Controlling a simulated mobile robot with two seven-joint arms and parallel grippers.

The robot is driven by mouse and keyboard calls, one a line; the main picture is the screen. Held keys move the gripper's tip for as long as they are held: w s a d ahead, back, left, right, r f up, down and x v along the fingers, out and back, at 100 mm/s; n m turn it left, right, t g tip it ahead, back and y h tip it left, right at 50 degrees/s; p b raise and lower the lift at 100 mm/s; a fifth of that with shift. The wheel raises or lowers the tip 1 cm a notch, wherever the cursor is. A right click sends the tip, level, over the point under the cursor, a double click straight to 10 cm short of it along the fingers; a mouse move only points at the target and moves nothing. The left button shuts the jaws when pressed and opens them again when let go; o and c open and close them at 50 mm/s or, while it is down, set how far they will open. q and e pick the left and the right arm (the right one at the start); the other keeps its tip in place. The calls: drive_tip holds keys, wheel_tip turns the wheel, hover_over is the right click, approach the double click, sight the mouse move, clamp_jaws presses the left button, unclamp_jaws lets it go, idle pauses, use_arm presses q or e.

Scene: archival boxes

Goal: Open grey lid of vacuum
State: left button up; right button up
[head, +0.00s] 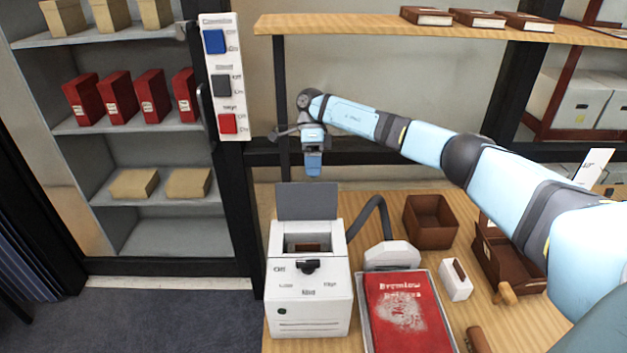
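The vacuum (309,311) is a white box with a black knob on its front, standing on the wooden table. Its grey lid (307,202) stands upright at the back edge of the opening, so the top is open and something brown shows inside. A dark hose runs from the vacuum to a white nozzle head (392,256). My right gripper (313,172) points down just above the raised lid and appears apart from it. Its fingers overlap from this angle, so I cannot tell their gap. My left gripper is not in view.
A red book (402,315) lies in a tray right of the vacuum. A brown open box (430,222), a small white box (456,280) and a brown wooden caddy (508,258) stand further right. A wooden shelf (440,32) with books crosses above my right arm.

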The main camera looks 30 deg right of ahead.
drive_tip(key=s+p+v, duration=0.1)
drive_tip(key=v, duration=1)
drive_tip(key=shift+r, duration=0.5)
